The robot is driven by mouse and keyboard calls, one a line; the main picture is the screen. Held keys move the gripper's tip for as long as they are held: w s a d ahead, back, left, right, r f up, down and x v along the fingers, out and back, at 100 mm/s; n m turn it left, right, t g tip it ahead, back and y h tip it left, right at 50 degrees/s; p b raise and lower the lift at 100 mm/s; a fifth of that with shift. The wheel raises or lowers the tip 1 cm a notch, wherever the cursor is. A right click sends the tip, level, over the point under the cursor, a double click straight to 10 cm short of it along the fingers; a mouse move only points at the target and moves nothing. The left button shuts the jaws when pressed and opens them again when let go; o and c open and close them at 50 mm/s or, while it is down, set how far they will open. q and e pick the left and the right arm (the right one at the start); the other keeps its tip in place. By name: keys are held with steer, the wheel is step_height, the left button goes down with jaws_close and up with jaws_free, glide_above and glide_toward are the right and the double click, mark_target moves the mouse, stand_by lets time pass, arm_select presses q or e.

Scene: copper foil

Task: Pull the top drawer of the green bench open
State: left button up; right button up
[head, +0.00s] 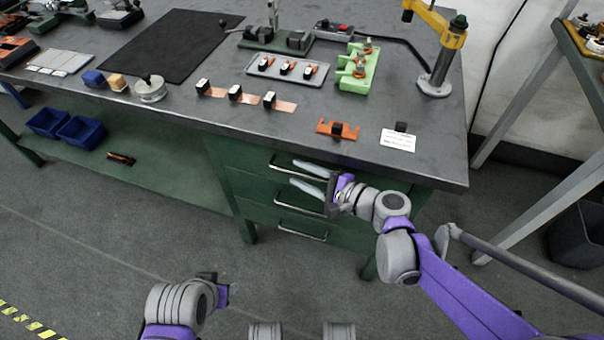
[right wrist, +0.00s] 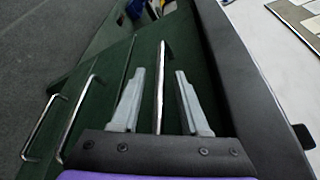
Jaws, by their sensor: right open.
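The green bench (head: 232,205) has a stack of drawers under its dark top. The top drawer (head: 245,158) looks shut, with its front flush. Its metal bar handle (head: 277,168) is partly covered by my right gripper (head: 293,171) in the head view. In the right wrist view, my right gripper (right wrist: 157,98) is open, with one grey finger on each side of the top handle (right wrist: 161,75). Gaps show between the bar and both fingers. My left arm is low at the bottom of the head view, and its fingers are not visible.
Two lower handles, the middle one (head: 300,207) and the bottom one (head: 302,232), lie below my right gripper. The bench top carries an orange bracket (head: 338,130), a white card (head: 398,140) and a green fixture (head: 357,75). The floor before the drawers is clear.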

jaws_close()
stand_by(1.5)
